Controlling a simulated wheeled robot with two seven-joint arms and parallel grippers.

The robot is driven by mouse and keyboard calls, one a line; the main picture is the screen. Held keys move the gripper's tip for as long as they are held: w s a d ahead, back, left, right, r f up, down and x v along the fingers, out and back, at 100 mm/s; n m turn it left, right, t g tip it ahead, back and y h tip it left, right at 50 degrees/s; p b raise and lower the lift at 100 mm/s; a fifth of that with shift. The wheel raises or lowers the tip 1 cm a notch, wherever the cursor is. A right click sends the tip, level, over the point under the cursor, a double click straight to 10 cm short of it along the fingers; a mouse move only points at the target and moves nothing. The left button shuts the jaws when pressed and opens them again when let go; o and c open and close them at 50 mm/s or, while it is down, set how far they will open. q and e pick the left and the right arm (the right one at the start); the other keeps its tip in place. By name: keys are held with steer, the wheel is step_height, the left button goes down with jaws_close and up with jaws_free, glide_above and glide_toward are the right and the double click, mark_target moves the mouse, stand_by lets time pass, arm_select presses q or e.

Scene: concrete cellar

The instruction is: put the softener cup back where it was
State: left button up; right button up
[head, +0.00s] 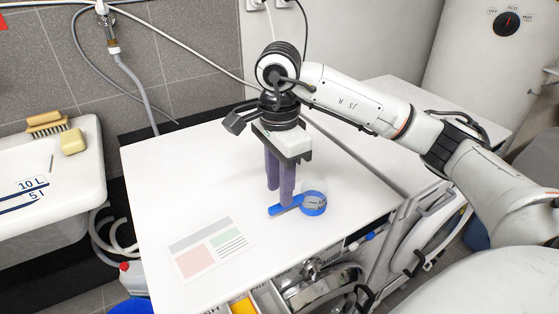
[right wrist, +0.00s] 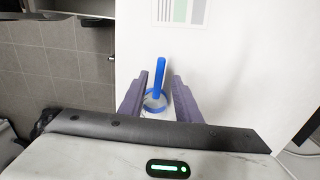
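The softener cup (head: 314,200) is a small clear-and-white cup with a blue rim and a straight blue handle (head: 284,207). It stands on the white worktop, its handle pointing left in the head view. My right gripper (head: 280,198) points down at the handle, its purple fingers apart. In the right wrist view the fingers (right wrist: 161,76) show a gap on both sides of the blue handle (right wrist: 160,72), with the cup's ring (right wrist: 154,104) partly hidden near the gripper body. Whether a finger touches the cup cannot be told. My left gripper is not in view.
A printed sheet (head: 208,247) lies on the worktop (head: 170,185). An open drawer (head: 270,298) and a round metal-rimmed door (head: 325,290) are below its front edge. A sink (head: 85,190) with brush (head: 46,122) and sponge (head: 73,141) is left. The worktop's left part is clear.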

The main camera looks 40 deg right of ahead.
step_height(320, 180, up, 8)
steer(key=p, duration=0.1)
stand_by(0.4)
